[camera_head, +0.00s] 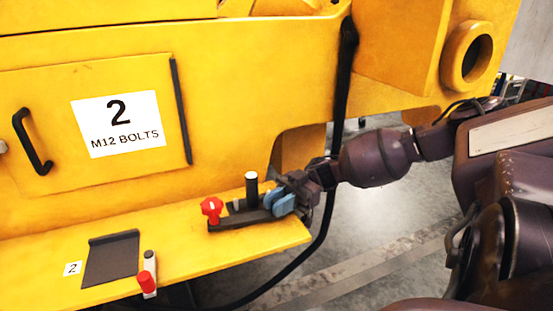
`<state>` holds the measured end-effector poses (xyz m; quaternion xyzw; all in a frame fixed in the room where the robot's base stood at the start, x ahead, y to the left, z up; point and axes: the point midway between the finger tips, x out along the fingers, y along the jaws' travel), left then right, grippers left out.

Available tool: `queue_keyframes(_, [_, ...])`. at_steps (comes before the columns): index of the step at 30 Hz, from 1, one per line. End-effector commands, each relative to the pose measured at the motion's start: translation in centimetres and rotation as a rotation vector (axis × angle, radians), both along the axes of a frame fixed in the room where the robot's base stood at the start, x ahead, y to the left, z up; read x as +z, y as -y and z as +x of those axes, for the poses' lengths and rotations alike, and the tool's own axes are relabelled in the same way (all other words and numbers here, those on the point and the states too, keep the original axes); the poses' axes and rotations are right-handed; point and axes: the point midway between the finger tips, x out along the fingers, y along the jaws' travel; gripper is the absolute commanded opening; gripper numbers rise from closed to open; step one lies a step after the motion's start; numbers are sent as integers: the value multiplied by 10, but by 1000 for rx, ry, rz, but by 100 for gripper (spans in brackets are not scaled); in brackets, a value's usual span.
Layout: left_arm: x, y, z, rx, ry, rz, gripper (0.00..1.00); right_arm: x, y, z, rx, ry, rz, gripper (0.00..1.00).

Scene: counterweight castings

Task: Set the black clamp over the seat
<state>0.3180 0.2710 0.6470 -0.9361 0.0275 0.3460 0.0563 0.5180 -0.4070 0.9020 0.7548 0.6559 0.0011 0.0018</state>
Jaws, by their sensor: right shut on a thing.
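The black clamp (238,220) is a dark flat bar with a red star knob at its left end and an upright black post with a pale top. It is over the right part of the yellow ledge; whether it touches the ledge is hard to tell. My right gripper (280,203), with blue fingertips, comes in from the right and is shut on the clamp's right end, hiding part of it. A dark square plate (111,258), which looks like the seat, lies on the ledge to the left, apart from the clamp. My left gripper is not in view.
A label "2" (73,268) is left of the plate. The yellow ledge (190,250) is bare between plate and clamp. A black cable (330,205) hangs behind my right gripper.

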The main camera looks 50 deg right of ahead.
Motion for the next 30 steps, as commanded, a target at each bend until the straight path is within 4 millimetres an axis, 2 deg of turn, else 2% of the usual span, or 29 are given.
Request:
queue_keyframes(1, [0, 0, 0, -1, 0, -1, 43, 1, 0, 0, 0, 2, 2, 25])
queue_keyframes(5, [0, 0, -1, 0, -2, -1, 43, 1, 0, 0, 0, 2, 2, 45])
queue_keyframes(13, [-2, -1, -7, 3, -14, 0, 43, 0, 0, 0, -1, 1, 1, 46])
queue_keyframes(17, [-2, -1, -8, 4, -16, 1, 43, 0, 7, -1, -2, 1, 0, 46])
queue_keyframes(30, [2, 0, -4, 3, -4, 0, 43, 0, 79, -11, -3, 1, -1, 46])
